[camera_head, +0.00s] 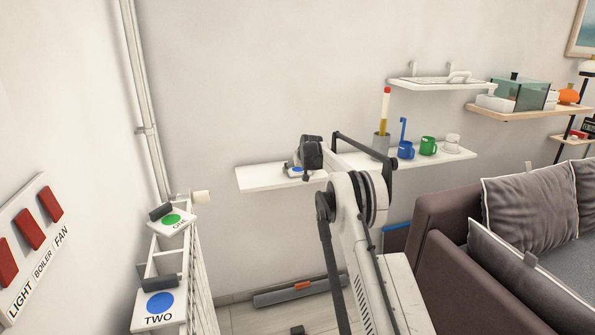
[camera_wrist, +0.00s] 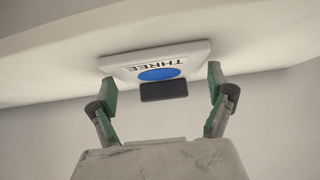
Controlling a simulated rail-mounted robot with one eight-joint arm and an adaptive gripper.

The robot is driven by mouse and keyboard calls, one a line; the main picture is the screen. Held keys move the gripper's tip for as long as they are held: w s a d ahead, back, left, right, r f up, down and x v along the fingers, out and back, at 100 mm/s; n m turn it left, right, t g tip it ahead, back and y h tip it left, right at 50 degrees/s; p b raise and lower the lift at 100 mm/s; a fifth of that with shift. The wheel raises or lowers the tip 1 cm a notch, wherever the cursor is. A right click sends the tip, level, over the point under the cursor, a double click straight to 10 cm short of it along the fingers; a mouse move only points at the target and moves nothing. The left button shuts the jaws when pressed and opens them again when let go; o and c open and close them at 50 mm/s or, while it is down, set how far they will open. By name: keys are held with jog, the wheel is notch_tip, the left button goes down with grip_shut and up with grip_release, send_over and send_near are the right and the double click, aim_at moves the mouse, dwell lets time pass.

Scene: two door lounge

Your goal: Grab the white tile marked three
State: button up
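The white tile marked THREE (camera_wrist: 118,70) has a blue disc and a black block-shaped handle (camera_wrist: 163,91). In the head view the tile (camera_head: 292,173) lies on the wall shelf, partly hidden behind my arm's end. My gripper (camera_wrist: 161,78) is open in the wrist view, one green-padded finger at each side. The black handle appears between the fingers, with a visible gap on both sides. The fingertips overlap the tile's near edge in the picture; I cannot tell whether they touch it.
The wall shelf (camera_head: 257,178) also holds a grey cup with a red-and-yellow stick (camera_head: 384,110), a blue mug (camera_head: 405,150), a green mug (camera_head: 428,146) and a white cup (camera_head: 452,142). Tiles marked TWO (camera_head: 159,306) and ONE (camera_head: 172,221) sit at left. A sofa (camera_head: 450,215) stands right.

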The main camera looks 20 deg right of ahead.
jog(key=c, duration=0.8)
